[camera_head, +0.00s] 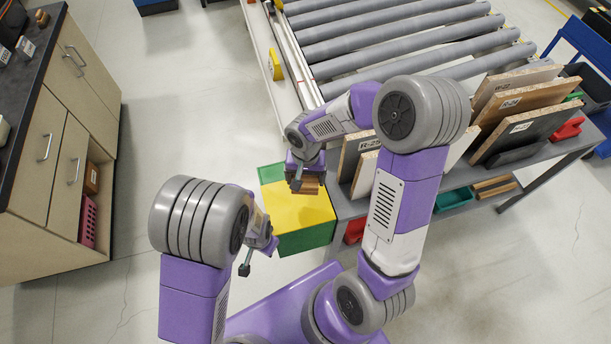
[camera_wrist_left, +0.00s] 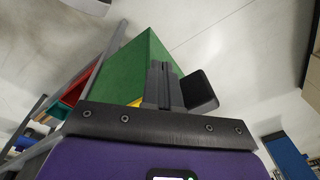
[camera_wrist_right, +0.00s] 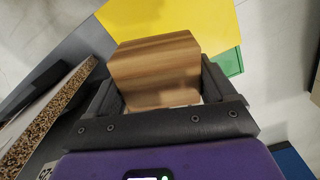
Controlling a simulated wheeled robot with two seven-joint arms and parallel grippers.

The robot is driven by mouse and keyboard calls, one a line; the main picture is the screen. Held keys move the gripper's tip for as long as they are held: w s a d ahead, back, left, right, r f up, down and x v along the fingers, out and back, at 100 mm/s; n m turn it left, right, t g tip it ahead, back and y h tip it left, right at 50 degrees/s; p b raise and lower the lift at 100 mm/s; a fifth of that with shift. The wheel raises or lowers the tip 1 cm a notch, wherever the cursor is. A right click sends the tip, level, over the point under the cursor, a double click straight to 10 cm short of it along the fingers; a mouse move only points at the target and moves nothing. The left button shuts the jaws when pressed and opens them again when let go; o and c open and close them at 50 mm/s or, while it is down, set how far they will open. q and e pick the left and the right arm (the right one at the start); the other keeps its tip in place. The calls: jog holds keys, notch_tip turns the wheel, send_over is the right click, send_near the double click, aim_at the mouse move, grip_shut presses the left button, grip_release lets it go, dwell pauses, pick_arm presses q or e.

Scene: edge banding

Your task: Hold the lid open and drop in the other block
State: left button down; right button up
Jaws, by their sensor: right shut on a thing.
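A green box with a yellow top (camera_head: 305,222) stands left of the shelf; the yellow lid looks down over it, though my arm hides part. My right gripper (camera_head: 305,180) is shut on a brown wooden block (camera_head: 312,187) and holds it over the back part of the yellow top. The block (camera_wrist_right: 158,68) fills the space between the fingers in the right wrist view. My left gripper (camera_head: 252,262) is beside the box's left side, apart from it. Its fingers look together and empty, with the green wall (camera_wrist_left: 140,65) behind them in the left wrist view.
Several boards (camera_head: 515,100) stand upright on a grey rack to the right, close to my right arm. A roller conveyor (camera_head: 400,40) lies behind. A cabinet (camera_head: 65,130) stands at far left, with free floor between it and the box.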

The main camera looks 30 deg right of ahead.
pick_arm(q)
jog(key=shift+w+d, duration=0.1)
jog(key=shift+w, duration=0.2)
jog(key=w+d, duration=0.3)
jog(key=w, duration=1.1)
jog(key=shift+d, duration=0.2)
dwell(1.2)
jog(key=shift+r, duration=0.1)
dwell(0.5)
pick_arm(e)
jog(key=shift+f, duration=1.7)
jog(key=o, duration=0.9)
jog(key=shift+o, duration=0.2)
jog(key=shift+r, duration=6)
